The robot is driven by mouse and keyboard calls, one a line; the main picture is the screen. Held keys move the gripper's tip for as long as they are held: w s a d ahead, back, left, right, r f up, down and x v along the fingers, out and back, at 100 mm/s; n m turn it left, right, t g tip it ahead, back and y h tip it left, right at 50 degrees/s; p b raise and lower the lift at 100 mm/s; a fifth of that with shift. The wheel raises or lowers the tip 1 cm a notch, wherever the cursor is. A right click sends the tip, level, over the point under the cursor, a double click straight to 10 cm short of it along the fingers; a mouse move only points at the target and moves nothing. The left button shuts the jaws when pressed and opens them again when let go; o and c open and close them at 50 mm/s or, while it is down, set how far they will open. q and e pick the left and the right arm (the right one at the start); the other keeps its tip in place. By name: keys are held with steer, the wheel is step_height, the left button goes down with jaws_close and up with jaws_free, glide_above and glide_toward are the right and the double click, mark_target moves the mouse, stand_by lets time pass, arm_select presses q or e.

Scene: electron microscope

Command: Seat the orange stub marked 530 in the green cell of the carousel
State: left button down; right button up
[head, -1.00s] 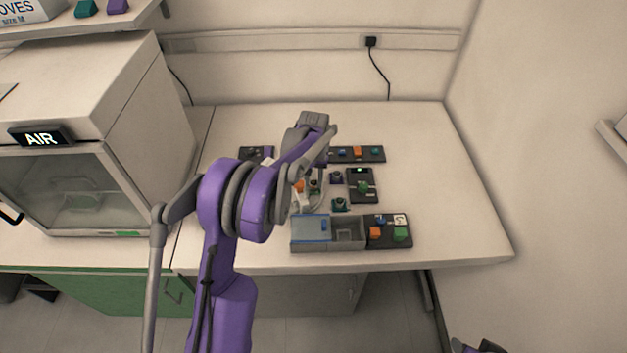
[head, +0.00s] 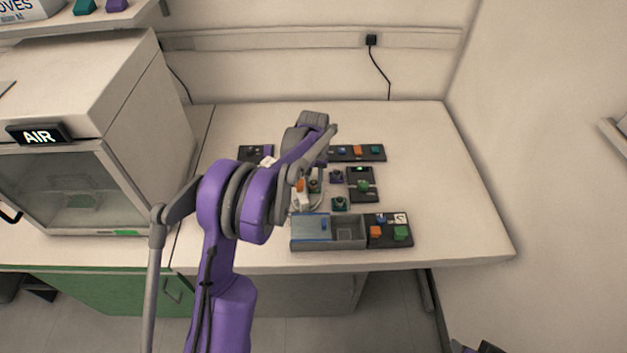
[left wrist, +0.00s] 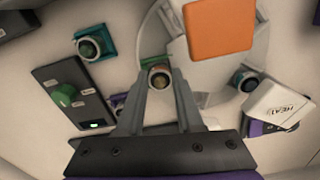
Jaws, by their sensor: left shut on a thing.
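My left gripper (left wrist: 159,84) points down over a pale round carousel (left wrist: 182,65) in the left wrist view. Its two fingers are shut on a small round stub (left wrist: 159,77) with a dark rim and a brownish top. I cannot read a number on it or make out orange. In the head view, my left arm hides the fingertips and part of the carousel. A dark and purple piece of my right arm shows at the bottom right edge; its fingers are not visible.
A large orange block (left wrist: 218,27) stands close to the fingers. A teal holder (head: 340,204), a purple holder (head: 336,176) and a dark panel with a green knob (head: 363,186) stand to the right. A grey tray (head: 347,246) lies in front. The right bench is clear.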

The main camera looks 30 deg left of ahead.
steer(key=shift+f, duration=0.1)
arm_select(q)
steer(key=shift+c, duration=2.3)
jaws_free()
steer(key=shift+o, duration=0.2)
steer(key=o, duration=0.4)
steer(key=shift+c, duration=0.2)
steer(key=shift+r, duration=0.1)
steer(key=shift+r+p, duration=1.5)
steer(key=shift+r, duration=2.15)
arm_select(e)
steer(key=r, duration=0.2)
steer(key=w+r, duration=0.1)
steer(key=r, duration=0.1)
steer(key=shift+w, duration=0.2)
